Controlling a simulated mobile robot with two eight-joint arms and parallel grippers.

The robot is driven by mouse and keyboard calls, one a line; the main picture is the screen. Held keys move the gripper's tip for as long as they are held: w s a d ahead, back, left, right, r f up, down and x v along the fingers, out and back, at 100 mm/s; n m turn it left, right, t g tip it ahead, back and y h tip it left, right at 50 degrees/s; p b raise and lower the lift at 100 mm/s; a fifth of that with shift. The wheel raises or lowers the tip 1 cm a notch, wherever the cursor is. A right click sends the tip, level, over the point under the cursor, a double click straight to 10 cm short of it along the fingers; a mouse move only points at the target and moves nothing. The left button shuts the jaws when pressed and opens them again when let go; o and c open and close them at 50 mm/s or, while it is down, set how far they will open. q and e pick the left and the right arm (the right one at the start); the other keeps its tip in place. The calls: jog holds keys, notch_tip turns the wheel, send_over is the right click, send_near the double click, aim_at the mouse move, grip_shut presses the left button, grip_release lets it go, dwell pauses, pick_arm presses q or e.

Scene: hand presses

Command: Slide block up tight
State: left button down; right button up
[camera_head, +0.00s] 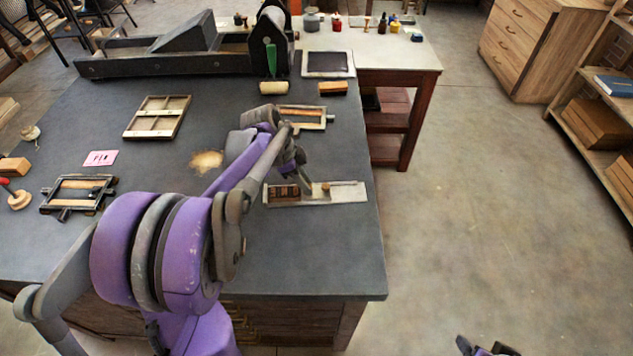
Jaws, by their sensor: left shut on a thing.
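A shallow light metal tray (350,192) lies near the right edge of the dark bench. A dark brown block (284,193) made of several pieces sits in its left part. A small tan wooden piece (326,187) stands near the tray's middle. My left gripper (303,184) is down at the tray, between the brown block and the tan piece. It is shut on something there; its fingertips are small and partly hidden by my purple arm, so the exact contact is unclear. A dark and purple part of my right arm (485,348) shows at the bottom edge; its jaws cannot be made out.
The dark bench top (320,250) is clear in front of the tray. Behind the tray lie a wooden frame (303,117), a roller (273,88) and a small brown block (333,88). A large press (180,62) stands at the back. Another frame (78,193) lies left.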

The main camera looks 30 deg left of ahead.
pick_arm(q)
jog(key=shift+d, duration=0.1)
jog(key=c, duration=0.7)
grip_release()
jog(key=v, duration=1)
jog(key=shift+r, duration=0.4)
